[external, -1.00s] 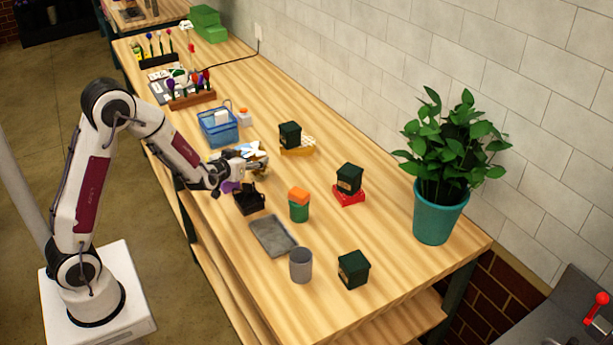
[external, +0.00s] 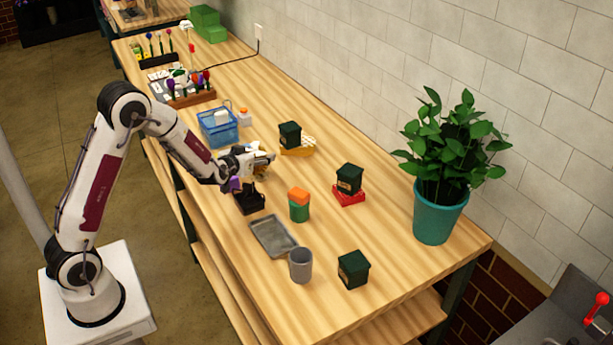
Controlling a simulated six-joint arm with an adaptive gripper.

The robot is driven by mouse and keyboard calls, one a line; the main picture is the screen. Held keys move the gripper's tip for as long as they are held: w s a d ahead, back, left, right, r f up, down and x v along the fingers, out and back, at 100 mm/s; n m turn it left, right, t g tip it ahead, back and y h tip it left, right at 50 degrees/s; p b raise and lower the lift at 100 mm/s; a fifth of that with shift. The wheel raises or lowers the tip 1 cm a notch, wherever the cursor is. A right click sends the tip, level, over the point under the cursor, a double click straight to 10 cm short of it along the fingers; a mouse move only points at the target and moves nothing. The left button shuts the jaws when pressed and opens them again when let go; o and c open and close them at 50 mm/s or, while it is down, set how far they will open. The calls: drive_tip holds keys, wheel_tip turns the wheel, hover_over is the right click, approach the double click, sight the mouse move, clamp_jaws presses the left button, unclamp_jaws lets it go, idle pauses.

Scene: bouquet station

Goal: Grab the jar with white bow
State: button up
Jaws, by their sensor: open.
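No white bow can be made out clearly on any jar. A dark green jar (external: 290,134) stands at the back by a yellow holder with a pale patterned top. A second dark green jar (external: 349,178) stands on a red base, and a third (external: 354,268) stands near the front right edge. Their front labels are too small to read. My gripper (external: 269,159) is open above the table, left of and below the back jar in the picture, apart from the jars. White and yellow things beside it are partly hidden by it.
A black holder (external: 249,203) sits just below my gripper. A green pot with an orange top (external: 299,205), a grey tray (external: 274,244) and a grey cup (external: 300,264) stand further front. A blue basket (external: 236,133) is behind. A potted plant (external: 436,218) stands right.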

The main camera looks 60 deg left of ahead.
drive_tip(key=c, duration=1.6)
drive_tip(key=shift+r, duration=5.1)
